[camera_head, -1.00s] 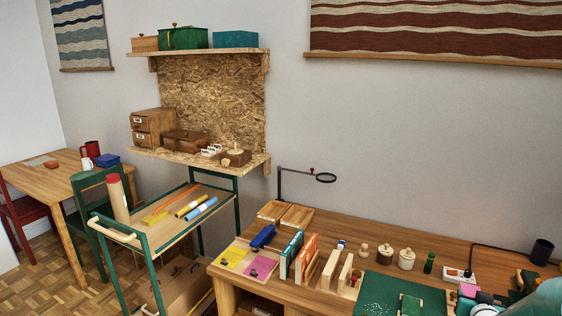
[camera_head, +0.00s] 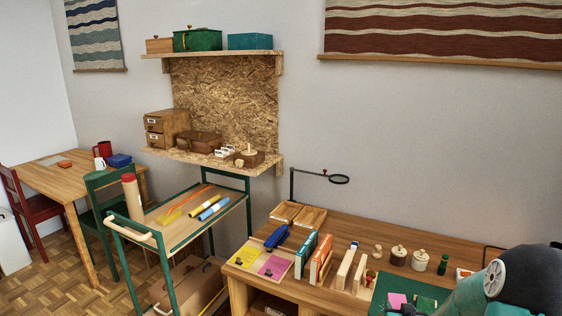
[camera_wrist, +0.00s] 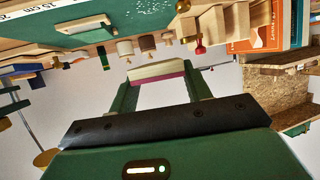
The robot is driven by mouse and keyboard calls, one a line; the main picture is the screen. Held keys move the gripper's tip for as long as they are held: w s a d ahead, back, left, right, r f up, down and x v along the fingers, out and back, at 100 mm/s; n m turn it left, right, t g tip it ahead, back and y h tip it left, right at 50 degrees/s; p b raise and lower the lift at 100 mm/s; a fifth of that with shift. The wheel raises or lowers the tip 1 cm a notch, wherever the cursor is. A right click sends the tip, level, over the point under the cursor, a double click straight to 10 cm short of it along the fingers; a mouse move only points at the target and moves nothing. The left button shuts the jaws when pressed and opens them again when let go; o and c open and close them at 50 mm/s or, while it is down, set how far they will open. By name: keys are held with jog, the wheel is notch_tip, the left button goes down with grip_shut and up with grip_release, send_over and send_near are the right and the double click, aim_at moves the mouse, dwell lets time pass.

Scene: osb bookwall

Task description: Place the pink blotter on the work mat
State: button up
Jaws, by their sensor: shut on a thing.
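The pink blotter (camera_head: 397,300) shows low in the head view, in front of the green work mat (camera_head: 383,288). In the wrist view the blotter (camera_wrist: 157,72) is a pale wooden block with a pink strip along one long edge. My gripper (camera_wrist: 160,80) is shut on it, with one green finger at each end. The wrist picture is upside down, and the mat (camera_wrist: 70,26) lies along its top, with a visible gap to the blotter. In the head view the arm hides much of the mat, and the gripper is hard to make out.
A magnifier (camera_head: 338,179) rises at the back. A flat pink sheet (camera_head: 273,267) lies at the table's left end.

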jog(key=a+f+n+y, duration=0.1)
jog(key=a+f, duration=0.2)
jog(key=a, duration=0.4)
jog(key=s+a+f+n+y, duration=0.1)
jog(key=a+f, duration=0.2)
jog(key=a, duration=0.4)
jog(key=a+f+n+y, duration=0.1)
jog(key=a+f, duration=0.2)
jog(key=a, duration=0.5)
jog(key=shift+s+f+y, duration=0.15)
jog(key=shift+y, duration=0.15)
